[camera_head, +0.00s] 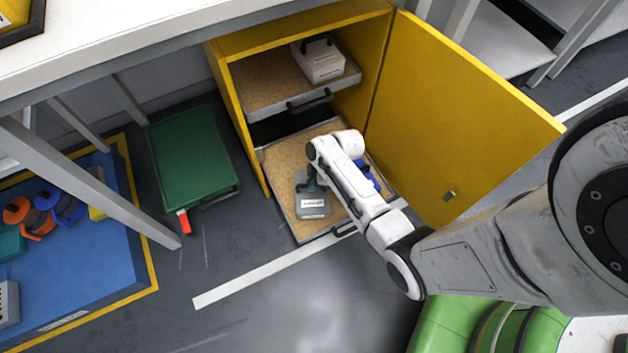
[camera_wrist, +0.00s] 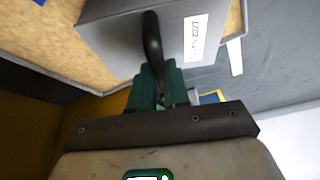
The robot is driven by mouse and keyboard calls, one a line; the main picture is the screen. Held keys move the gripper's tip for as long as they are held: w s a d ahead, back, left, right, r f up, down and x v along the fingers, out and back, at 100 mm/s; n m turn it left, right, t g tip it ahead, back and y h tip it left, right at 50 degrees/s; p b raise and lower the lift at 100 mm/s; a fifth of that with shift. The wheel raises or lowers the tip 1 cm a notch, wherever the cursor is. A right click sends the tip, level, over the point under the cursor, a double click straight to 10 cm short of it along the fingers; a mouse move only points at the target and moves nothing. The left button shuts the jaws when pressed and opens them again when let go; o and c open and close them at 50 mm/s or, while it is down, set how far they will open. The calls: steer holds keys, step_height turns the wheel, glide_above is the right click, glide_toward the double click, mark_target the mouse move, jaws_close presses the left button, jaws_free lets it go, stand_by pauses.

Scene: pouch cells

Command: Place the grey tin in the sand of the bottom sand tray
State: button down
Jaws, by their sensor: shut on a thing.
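The grey tin (camera_head: 312,205) with a white label is over the left front part of the bottom sand tray (camera_head: 281,199), seen in the head view. In the wrist view the grey tin (camera_wrist: 115,38) fills the upper middle, its dark handle between the green fingers of my gripper (camera_wrist: 155,75). My gripper is shut on that handle. In the head view my gripper (camera_head: 312,184) is mostly hidden under my wrist. The sand shows around the tin; I cannot tell whether the tin's base touches it. A blue thing (camera_head: 367,173) lies in the tray to the right, partly hidden by my arm.
The yellow cabinet (camera_head: 222,95) stands with its door (camera_head: 470,110) open to the right. The upper sand tray (camera_head: 262,85) above holds a white tin (camera_head: 318,60). A green box (camera_head: 190,160) stands on the floor to the left. Floor in front is clear.

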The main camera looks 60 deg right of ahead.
steer(key=shift+w+d+f, duration=0.1)
steer(key=shift+w+f, duration=0.05)
steer(key=shift+f, duration=0.1)
steer(key=shift+f, duration=0.1)
steer(key=c, duration=1.1)
jaws_free()
steer(key=p+v, duration=0.6)
steer(key=v, duration=0.6)
steer(key=s+a+r+m+g+h, duration=0.1)
steer(key=s+a+r+m, duration=0.2)
steer(key=s+a+r, duration=0.2)
steer(key=s+a+r+m+g+h, duration=0.1)
steer(key=s+a+r+m, duration=0.3)
steer(key=a+r, duration=0.4)
steer(key=shift+s+a+r+g+h, duration=0.35)
steer(key=shift+s+a, duration=0.2)
steer(key=shift+a, duration=0.15)
